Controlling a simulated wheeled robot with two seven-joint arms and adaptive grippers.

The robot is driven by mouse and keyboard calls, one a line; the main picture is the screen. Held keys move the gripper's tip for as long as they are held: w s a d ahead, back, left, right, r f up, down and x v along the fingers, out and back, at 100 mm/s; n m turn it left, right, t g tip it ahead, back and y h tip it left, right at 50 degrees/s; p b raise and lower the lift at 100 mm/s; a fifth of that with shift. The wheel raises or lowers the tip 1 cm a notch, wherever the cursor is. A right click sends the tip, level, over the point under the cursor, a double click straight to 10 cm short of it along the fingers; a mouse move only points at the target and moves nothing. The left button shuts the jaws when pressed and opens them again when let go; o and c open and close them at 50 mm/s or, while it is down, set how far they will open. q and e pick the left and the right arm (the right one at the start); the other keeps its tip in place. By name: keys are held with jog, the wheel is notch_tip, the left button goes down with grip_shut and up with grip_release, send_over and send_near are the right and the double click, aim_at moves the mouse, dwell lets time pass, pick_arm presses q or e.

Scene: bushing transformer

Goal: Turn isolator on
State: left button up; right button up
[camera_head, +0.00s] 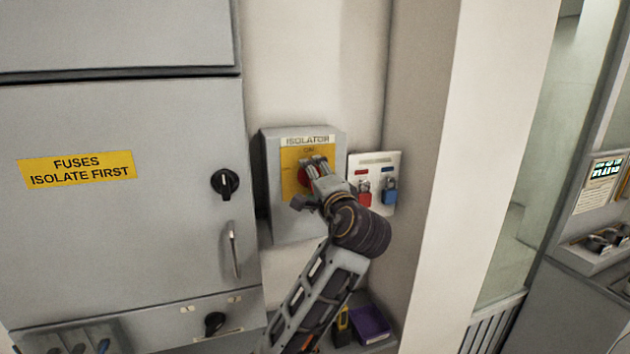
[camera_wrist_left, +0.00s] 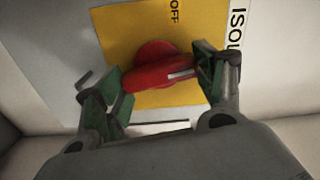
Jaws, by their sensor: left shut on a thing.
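The grey isolator box (camera_head: 283,222) is on the wall with a yellow plate (camera_head: 290,158) under the ISOLATOR lettering. In the left wrist view, its red rotary handle (camera_wrist_left: 153,78) sits on the yellow plate (camera_wrist_left: 122,30). The handle's white mark points right, toward the ISOLATOR lettering; OFF is at the picture's top. My left gripper (camera_head: 316,166) covers most of the handle in the head view. In the wrist view, its green-padded fingers (camera_wrist_left: 160,84) are shut on the handle's two ends. My right gripper is not in view.
A grey cabinet (camera_head: 120,230) with a black knob and bar handle stands at left. Beside the isolator, a white board (camera_head: 381,158) holds a red padlock (camera_head: 364,192) and a blue padlock (camera_head: 390,192). A purple box (camera_head: 370,324) is below. A wall corner projects at right.

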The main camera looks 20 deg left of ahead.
pick_arm(q)
jog(key=shift+f+m, duration=0.1)
jog(key=shift+m, duration=0.9)
jog(key=o, duration=1)
jog(key=shift+d, duration=0.1)
jog(key=shift+s, duration=0.1)
jog(key=v, duration=1.2)
